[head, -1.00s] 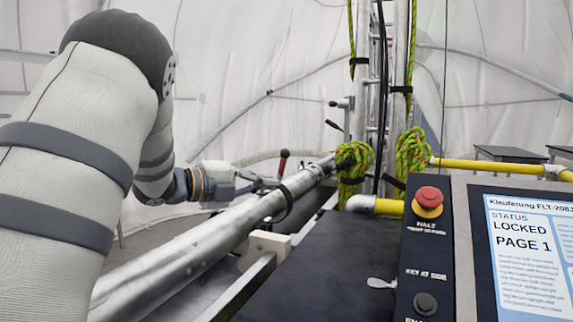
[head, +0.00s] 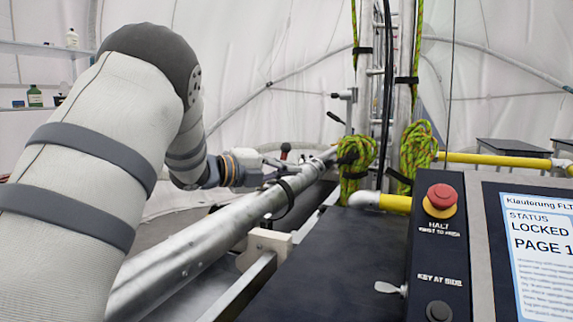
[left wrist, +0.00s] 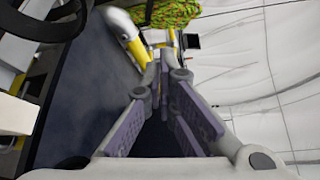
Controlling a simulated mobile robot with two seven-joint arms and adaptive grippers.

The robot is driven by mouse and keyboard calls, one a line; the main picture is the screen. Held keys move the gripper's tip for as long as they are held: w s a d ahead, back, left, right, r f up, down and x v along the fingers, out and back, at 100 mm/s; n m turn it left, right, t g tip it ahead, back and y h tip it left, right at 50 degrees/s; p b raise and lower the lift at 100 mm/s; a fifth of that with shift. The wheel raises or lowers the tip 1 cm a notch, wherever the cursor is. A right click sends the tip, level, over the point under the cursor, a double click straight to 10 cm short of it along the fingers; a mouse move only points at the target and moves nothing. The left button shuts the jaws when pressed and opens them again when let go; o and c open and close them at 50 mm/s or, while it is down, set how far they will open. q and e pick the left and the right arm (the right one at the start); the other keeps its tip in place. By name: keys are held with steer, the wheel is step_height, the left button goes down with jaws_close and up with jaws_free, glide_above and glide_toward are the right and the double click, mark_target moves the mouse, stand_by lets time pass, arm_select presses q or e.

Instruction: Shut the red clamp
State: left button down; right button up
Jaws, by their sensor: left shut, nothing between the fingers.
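A black band (head: 287,195) wraps the pipe below the gripper. The red grip does not show in the left wrist view. My right gripper is out of view.
A dark console with a red stop button (head: 442,196) and a screen (head: 541,240) stands at the right. Green rope coils (head: 356,155) hang on the mast beyond the pipe. A yellow pipe (head: 497,160) runs behind. Shelves with bottles (head: 35,96) are at far left.

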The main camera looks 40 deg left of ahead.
mark_target(285, 185)
arm_select(q)
steer(key=w+a, duration=0.3)
steer(key=shift+w+r, duration=0.1)
steer(key=shift+r, duration=0.15)
